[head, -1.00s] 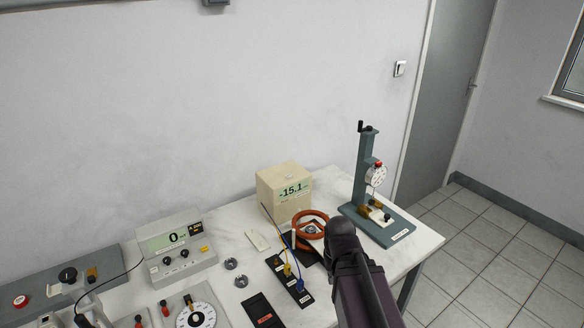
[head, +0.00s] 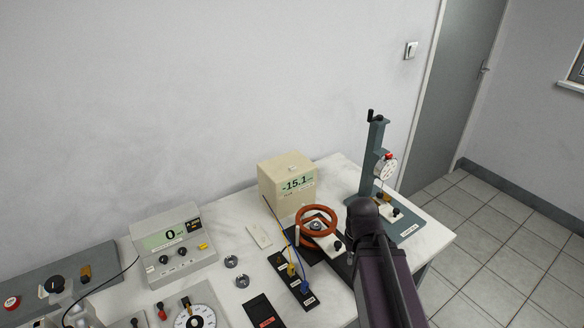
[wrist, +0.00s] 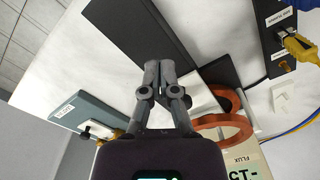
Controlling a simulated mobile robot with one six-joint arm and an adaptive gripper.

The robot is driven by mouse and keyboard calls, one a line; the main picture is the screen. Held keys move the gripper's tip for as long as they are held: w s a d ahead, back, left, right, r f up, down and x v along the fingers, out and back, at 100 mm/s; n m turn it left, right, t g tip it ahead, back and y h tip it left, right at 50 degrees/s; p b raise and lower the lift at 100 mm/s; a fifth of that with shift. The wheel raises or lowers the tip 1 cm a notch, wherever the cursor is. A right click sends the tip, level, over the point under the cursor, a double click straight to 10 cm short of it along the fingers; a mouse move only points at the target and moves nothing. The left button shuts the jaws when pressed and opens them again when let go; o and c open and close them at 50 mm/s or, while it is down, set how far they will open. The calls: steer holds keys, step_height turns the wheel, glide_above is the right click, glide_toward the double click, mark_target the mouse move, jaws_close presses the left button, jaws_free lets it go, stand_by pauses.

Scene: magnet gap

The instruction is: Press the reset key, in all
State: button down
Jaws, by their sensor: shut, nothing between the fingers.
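No key in view has a label I can read as reset. A grey meter (head: 172,248) reading 0 has a small yellow key (head: 203,246) at its front right. A beige box (head: 287,184) reading -15.1 has a small light piece on top; its front lettering is too small to read. The beige box shows partly in the wrist view (wrist: 252,160), marked FLUX. My gripper (wrist: 152,66) is shut and empty, over the table right of the orange ring coil (head: 316,222). In the head view its fingertips are hidden by my dark arm.
A dial gauge stand (head: 374,160) stands at the table's right end. A black terminal block (head: 291,280) with blue and yellow leads lies left of my arm. Round grey pieces and a dial box (head: 196,316) are further left. Bare table shows by the wall.

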steer(key=shift+w, duration=0.1)
steer(key=w+a+r+t+y+p, duration=0.1)
steer(key=w+a+r+t+p, duration=0.1)
steer(key=w+a+r+p, duration=0.45)
steer(key=w+a+r+t+y+p, duration=0.1)
steer(key=w+r+y, duration=0.15)
steer(key=w, duration=0.75)
step_height(320, 180, up, 12)
steer(key=f+m+t+y+p, duration=0.1)
steer(key=t+y+p, duration=0.1)
steer(key=t+p, duration=0.35)
glide_above(293, 168)
steer(key=p, duration=0.2)
steer(key=g, duration=0.1)
steer(key=shift+r, duration=0.25)
steer(key=shift+s+f+b, duration=0.1)
steer(key=shift+f+b, duration=0.1)
steer(key=shift+b, duration=0.1)
step_height(293, 168, down, 8)
steer(key=b, duration=0.8)
steer(key=shift+f, duration=0.25)
steer(key=shift+f+b, duration=0.2)
steer(key=shift+b, duration=0.2)
steer(key=shift+f, duration=0.25)
